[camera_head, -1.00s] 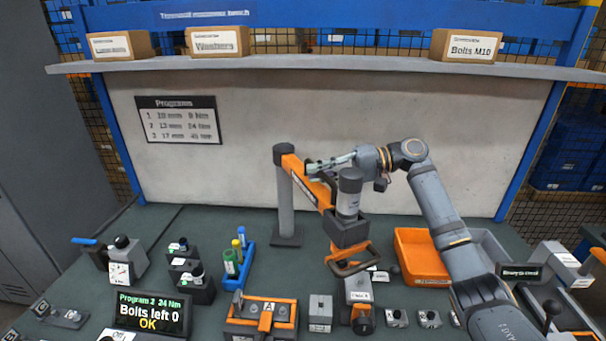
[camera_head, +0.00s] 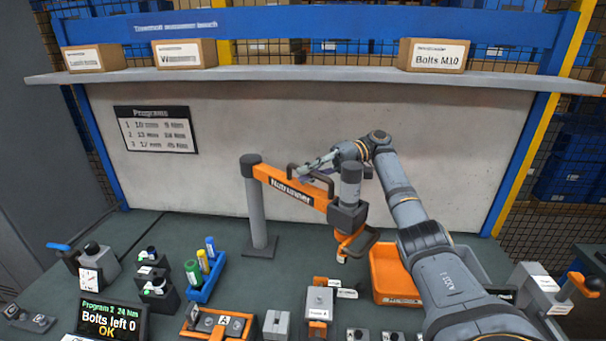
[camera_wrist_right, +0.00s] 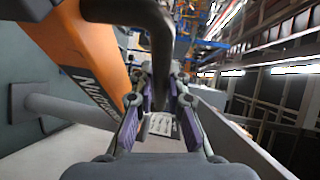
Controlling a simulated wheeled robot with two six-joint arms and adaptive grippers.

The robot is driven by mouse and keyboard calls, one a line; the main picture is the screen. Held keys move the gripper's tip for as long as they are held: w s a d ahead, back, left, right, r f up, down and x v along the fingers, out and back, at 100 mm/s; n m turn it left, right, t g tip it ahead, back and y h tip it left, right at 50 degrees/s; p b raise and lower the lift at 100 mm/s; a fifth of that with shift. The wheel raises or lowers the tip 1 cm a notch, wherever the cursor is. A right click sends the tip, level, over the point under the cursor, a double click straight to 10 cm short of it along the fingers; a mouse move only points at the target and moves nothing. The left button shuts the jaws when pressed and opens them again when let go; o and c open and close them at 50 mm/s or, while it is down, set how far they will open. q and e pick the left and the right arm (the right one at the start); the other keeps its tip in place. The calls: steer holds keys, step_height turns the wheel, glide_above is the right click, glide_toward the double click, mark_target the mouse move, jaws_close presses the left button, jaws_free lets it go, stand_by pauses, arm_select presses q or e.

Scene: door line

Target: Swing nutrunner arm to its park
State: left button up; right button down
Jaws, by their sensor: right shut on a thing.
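The nutrunner arm is an orange beam (camera_head: 290,192) reaching right from a grey post (camera_head: 258,215) on the bench. A grey nutrunner (camera_head: 350,190) with an orange lower frame hangs upright at its free end, above the bench. My right gripper (camera_head: 308,172) is shut on the dark handle (camera_head: 312,176) on top of the beam. In the right wrist view, the dark handle bar (camera_wrist_right: 158,45) runs between the fingers of the gripper (camera_wrist_right: 160,122), with the orange beam (camera_wrist_right: 85,60) at left. I cannot pick out the park. My left gripper is not in view.
An orange bin (camera_head: 395,278) stands right of the nutrunner, partly behind my arm. A display (camera_head: 112,318) reads "Bolts left 0 OK". A blue marker tray (camera_head: 207,275) and several small blocks line the front. The back panel (camera_head: 240,120) stands close behind the beam.

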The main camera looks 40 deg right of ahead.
steer(key=shift+a, duration=0.1)
steer(key=c, duration=1.3)
jaws_free()
steer(key=shift+c, duration=0.2)
